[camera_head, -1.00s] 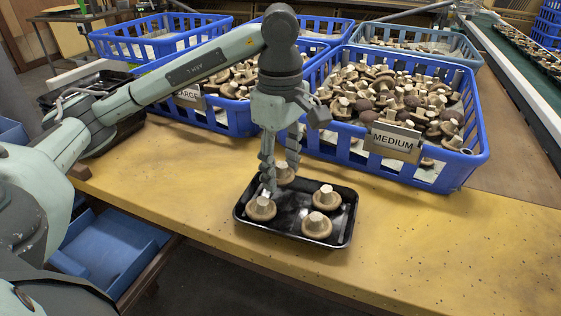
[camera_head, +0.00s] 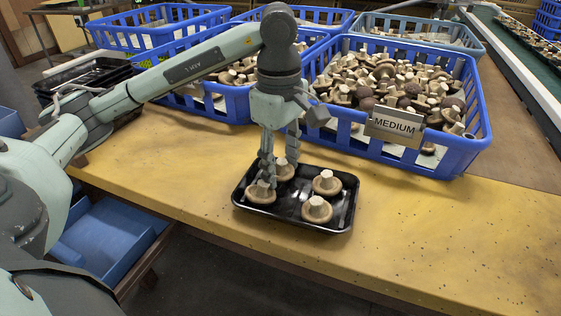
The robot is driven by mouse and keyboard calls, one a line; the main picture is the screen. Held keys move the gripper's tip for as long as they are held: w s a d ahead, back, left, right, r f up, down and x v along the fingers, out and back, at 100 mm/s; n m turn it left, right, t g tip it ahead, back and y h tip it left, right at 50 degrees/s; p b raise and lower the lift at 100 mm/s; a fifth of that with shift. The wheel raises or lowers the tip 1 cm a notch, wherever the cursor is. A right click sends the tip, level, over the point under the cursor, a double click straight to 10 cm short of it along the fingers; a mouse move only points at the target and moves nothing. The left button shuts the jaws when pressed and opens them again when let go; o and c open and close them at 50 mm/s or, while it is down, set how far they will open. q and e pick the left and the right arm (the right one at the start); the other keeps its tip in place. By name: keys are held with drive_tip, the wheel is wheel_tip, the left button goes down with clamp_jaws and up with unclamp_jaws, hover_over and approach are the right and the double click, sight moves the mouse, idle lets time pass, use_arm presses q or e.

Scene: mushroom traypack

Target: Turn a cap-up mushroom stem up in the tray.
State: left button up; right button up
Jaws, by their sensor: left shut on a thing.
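A black tray (camera_head: 335,226) lies on the yellow table and holds several brown mushrooms with pale stems. My left gripper (camera_head: 280,172) points down over the tray's far left part. It is shut on the far left mushroom (camera_head: 284,171), which sits between its fingers with the stem up, at tray level. Whether its cap touches the tray floor is hard to tell. The near left mushroom (camera_head: 260,194), the far right mushroom (camera_head: 327,183) and the near right mushroom (camera_head: 317,209) are stem up; a finger partly covers the near left one. My right gripper is out of view.
A blue basket (camera_head: 440,160) of mushrooms with a MEDIUM sign (camera_head: 395,125) stands just behind the tray. Another blue basket (camera_head: 228,108) is behind my left arm. The yellow table (camera_head: 430,235) is clear to the tray's right.

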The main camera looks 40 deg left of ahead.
use_arm(q)
drive_tip(key=o, duration=0.9)
drive_tip(key=shift+s+f, duration=0.1)
drive_tip(key=shift+f, duration=0.4)
drive_tip(key=shift+r, duration=0.2)
drive_tip(key=shift+r, duration=0.55)
wheel_tip(320, 180, up, 11)
drive_tip(key=shift+f, duration=0.1)
